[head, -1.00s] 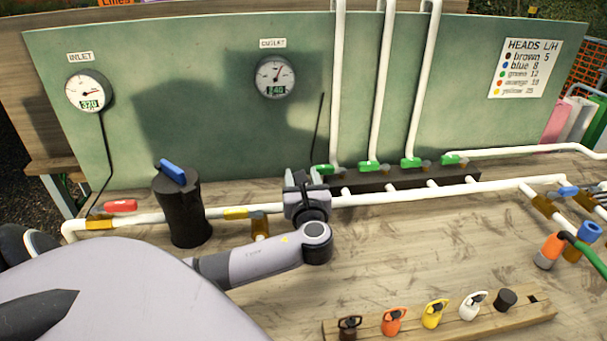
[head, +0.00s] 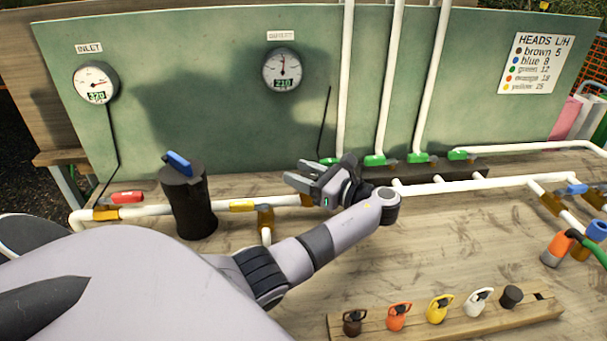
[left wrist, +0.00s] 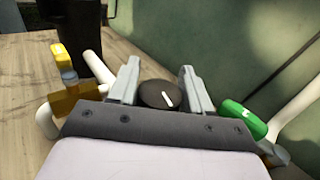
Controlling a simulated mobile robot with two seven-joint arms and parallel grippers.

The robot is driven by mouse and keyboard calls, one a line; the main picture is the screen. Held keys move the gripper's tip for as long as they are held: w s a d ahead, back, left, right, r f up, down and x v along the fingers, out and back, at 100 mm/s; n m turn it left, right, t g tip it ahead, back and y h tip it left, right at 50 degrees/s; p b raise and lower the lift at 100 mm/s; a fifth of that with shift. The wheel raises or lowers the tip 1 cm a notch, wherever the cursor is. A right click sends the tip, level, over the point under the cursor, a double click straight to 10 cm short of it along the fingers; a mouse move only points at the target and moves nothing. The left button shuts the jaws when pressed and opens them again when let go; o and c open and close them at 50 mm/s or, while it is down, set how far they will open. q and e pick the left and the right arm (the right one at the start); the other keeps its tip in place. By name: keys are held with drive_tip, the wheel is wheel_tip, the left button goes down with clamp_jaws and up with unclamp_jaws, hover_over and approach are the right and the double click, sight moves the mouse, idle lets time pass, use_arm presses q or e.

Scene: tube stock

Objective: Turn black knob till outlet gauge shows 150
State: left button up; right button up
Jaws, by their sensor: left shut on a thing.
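The black knob (left wrist: 160,95), with a white line on its top, sits between the two fingers of my left gripper (left wrist: 158,82) in the left wrist view. In the head view my left gripper (head: 302,178) is at the pipe just below the green board; it is shut on the knob, which its fingers hide there. The outlet gauge (head: 283,70) hangs on the board above; its green display appears to read 210. My right gripper is out of view.
The inlet gauge (head: 96,83) is at the board's left. A dark cylinder with a blue handle (head: 187,205) stands left of my gripper. Green valves (head: 374,160) and upright white pipes are close on the right. A wooden rack (head: 430,322) of coloured heads lies in front.

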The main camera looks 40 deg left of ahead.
use_arm(q)
drive_tip(key=shift+s+n+g+h, duration=0.15)
drive_tip(key=shift+n+g+h, duration=0.35)
drive_tip(key=shift+n+g, duration=0.9)
drive_tip(key=shift+s+g+h, duration=0.1)
drive_tip(key=shift+g+h, duration=0.2)
drive_tip(key=shift+g, duration=0.7)
drive_tip(key=o, duration=1)
drive_tip(key=shift+c, duration=0.2)
drive_tip(key=shift+d, duration=0.1)
